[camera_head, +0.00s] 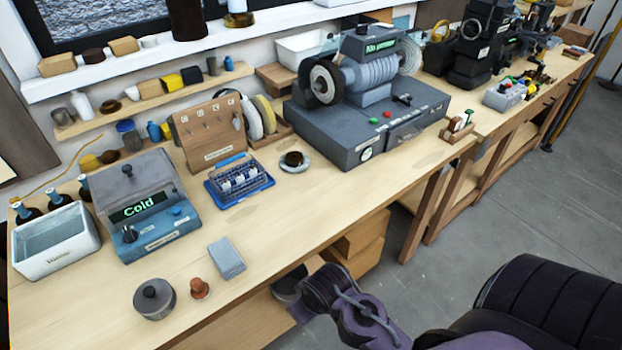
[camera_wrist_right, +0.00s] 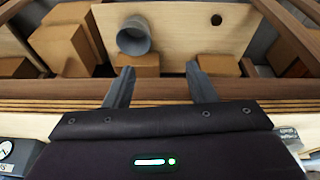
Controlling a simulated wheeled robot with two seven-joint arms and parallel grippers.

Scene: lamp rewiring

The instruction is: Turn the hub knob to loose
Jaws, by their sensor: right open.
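I cannot make out which knob is the hub knob, and no "loose" marking is legible. A black knob (camera_head: 129,234) is on the front of the blue-grey box (camera_head: 160,245) whose display reads "Cold". A large grey machine (camera_head: 365,135) farther along the bench has a round wheel, a dark handle (camera_head: 403,99) and small red and green buttons. My right gripper (camera_wrist_right: 158,72) is open and empty in the right wrist view, its fingers apart in front of the bench edge. The purple arm shows low in the head view, its fingers unclear. My left gripper is not in view.
On the bench are a white basin (camera_head: 55,240), a blue tray (camera_head: 240,182), a grey block (camera_head: 227,258), a round lidded pot (camera_head: 154,298) and a small brown knob-shaped piece (camera_head: 200,288). Cardboard boxes and a grey cup (camera_wrist_right: 134,37) are on the lower shelf. Bare wood lies right of the grey block.

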